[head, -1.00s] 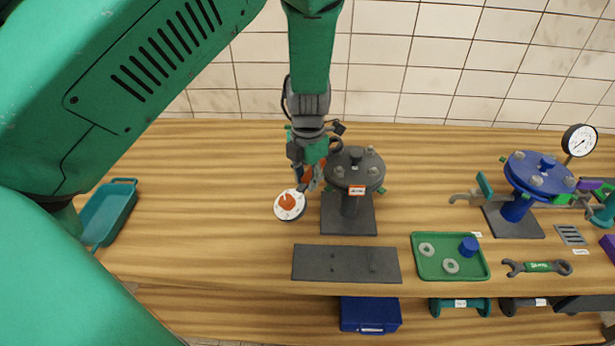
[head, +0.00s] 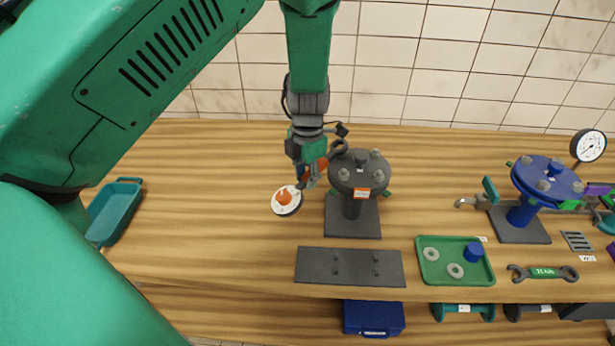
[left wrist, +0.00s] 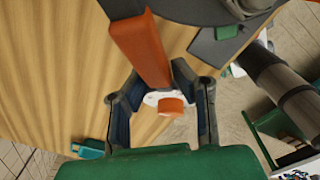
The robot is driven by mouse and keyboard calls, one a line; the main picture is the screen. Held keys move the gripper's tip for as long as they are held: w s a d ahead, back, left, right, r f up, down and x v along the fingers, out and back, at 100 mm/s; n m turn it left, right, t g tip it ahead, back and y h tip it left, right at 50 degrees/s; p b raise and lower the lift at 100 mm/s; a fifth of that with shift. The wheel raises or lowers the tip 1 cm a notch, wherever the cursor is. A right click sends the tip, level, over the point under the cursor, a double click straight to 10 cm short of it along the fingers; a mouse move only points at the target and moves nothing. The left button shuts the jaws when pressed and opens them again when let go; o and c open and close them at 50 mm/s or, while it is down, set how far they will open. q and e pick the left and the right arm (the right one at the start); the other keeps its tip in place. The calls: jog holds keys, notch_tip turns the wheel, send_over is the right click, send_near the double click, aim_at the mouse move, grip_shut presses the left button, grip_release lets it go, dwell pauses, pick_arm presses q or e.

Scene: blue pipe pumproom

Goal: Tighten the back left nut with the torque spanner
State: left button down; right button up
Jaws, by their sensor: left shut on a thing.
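The torque spanner has an orange handle (head: 314,170), a dark ring end (head: 338,147) and a white dial with an orange knob (head: 287,201). My left gripper (head: 307,180) is shut on the handle, left of the dark round flange (head: 360,176). The ring end is at the flange's back left nut, which it hides; I cannot tell how fully it is seated. Other nuts show at the front left (head: 344,174), front right (head: 373,171) and back right (head: 375,153). In the left wrist view the orange handle (left wrist: 142,50) runs between the fingers. My right gripper is not in view.
A dark plate with pegs (head: 350,278) lies in front. A teal bin (head: 113,213) stands left. Wood left of the dial is clear.

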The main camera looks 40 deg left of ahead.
pick_arm(q)
jog(key=shift+w+d, duration=0.1)
jog(key=shift+d, duration=0.2)
jog(key=shift+f, duration=0.2)
dwell(0.3)
jog(key=shift+d+f+b, duration=0.1)
jog(key=shift+f+b, duration=0.25)
jog(key=shift+f, duration=0.45)
jog(key=shift+f, duration=0.25)
dwell(0.3)
dwell(0.4)
jog(key=shift+r+p, duration=0.35)
jog(key=shift+r, duration=0.05)
jog(key=shift+r, duration=0.1)
jog(key=shift+r, duration=1.7)
jog(key=shift+s+f, duration=0.1)
jog(key=shift+s, duration=0.1)
